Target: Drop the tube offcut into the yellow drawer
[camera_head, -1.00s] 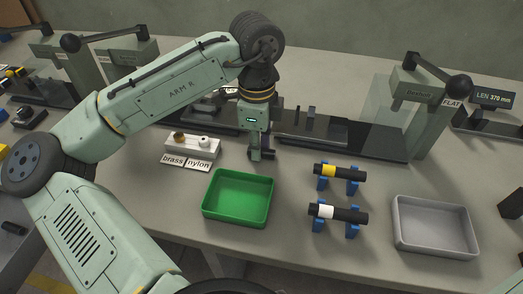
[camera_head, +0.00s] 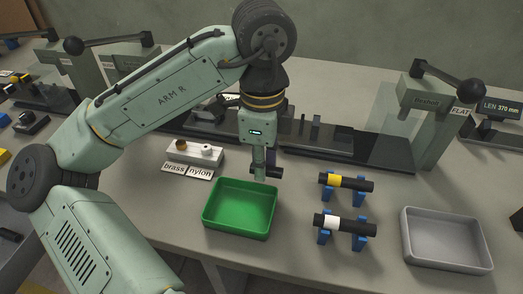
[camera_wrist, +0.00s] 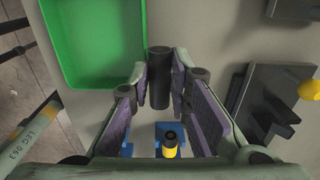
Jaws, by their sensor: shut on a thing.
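My gripper (camera_head: 260,174) is shut on a short black tube piece (camera_wrist: 158,80), which I take to be the tube offcut. The piece also shows in the head view (camera_head: 271,172), sticking out to the right of the fingers. It is held just behind the green tray's back right corner. In the wrist view the piece lies between the two purple-padded fingers. No yellow drawer is clearly in view; a small yellow patch (camera_head: 3,156) is cut off at the left edge of the head view, and I cannot tell what it is.
An empty green tray (camera_head: 212,223) stands in front of my gripper. To its right, black tubes with a yellow band (camera_head: 336,181) and a white band (camera_head: 333,223) rest on blue stands. A grey tray (camera_head: 447,268) is far right. A white block with brass and nylon labels (camera_head: 187,158) is left.

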